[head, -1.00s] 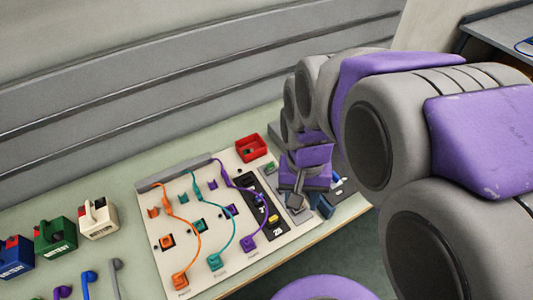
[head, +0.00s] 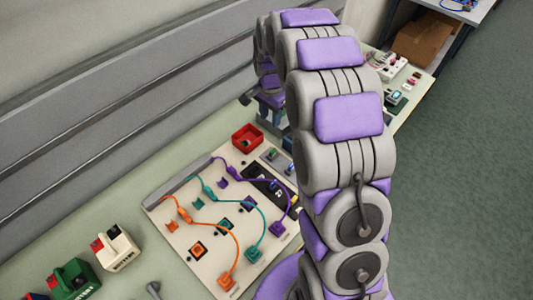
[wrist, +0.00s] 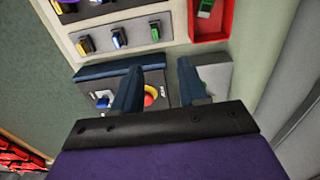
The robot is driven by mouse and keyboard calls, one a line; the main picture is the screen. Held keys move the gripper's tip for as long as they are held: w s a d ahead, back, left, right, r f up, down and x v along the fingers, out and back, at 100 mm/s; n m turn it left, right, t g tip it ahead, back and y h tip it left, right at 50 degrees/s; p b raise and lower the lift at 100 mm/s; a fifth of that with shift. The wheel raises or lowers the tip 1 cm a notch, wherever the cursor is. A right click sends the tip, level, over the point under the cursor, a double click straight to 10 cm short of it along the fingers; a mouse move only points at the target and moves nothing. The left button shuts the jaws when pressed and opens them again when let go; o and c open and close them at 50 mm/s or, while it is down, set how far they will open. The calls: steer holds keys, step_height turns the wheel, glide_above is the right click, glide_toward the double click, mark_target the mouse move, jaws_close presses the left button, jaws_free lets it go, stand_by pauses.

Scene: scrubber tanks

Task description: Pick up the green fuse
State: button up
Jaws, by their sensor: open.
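A small green fuse (wrist: 155,30) sits in a slot at the edge of the pale panel (wrist: 140,8), beside a blue one and a yellow one in the wrist view. It seems to show in the head view (head: 271,154) too. Another green piece (wrist: 205,8) lies in the red tray (wrist: 222,30); whether it is also a fuse I cannot tell. My gripper (wrist: 161,90) is open and empty, its two dark fingers apart from the fuses and tray. In the head view my gripper is near the tray, partly hidden by my arm.
A box with a red button on yellow (wrist: 150,95) lies beneath my fingers, with a grey block (wrist: 217,78) beside it. Orange, teal and purple cables cross the panel (head: 200,245). A white box (head: 118,248) and a green box (head: 72,280) stand left. A grey wall backs the bench.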

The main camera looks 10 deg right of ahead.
steer(key=d+f, duration=0.4)
steer(key=b, duration=0.2)
glide_above(273, 150)
steer(key=f, duration=0.5)
steer(key=w+f, duration=0.1)
steer(key=f, duration=0.2)
steer(key=shift+a+f, duration=0.25)
steer(key=shift+a, duration=0.15)
steer(key=shift+s+d+f, duration=0.2)
steer(key=shift+d+f, duration=0.25)
steer(key=shift+d, duration=0.1)
steer(key=shift+s+d+f, duration=0.2)
steer(key=shift+d+f, duration=0.2)
steer(key=shift+d, duration=0.15)
steer(key=a+f, duration=0.1)
steer(key=f, duration=0.1)
steer(key=a+f+b, duration=0.1)
steer(key=shift+s+f, duration=0.1)
steer(key=shift+f, duration=0.3)
steer(key=shift+a+r, duration=0.1)
steer(key=shift+a, duration=0.2)
steer(key=shift+d, duration=1.05)
steer(key=c, duration=0.6)
steer(key=shift+c, duration=0.8)
steer(key=shift+a, duration=0.45)
jaws_close()
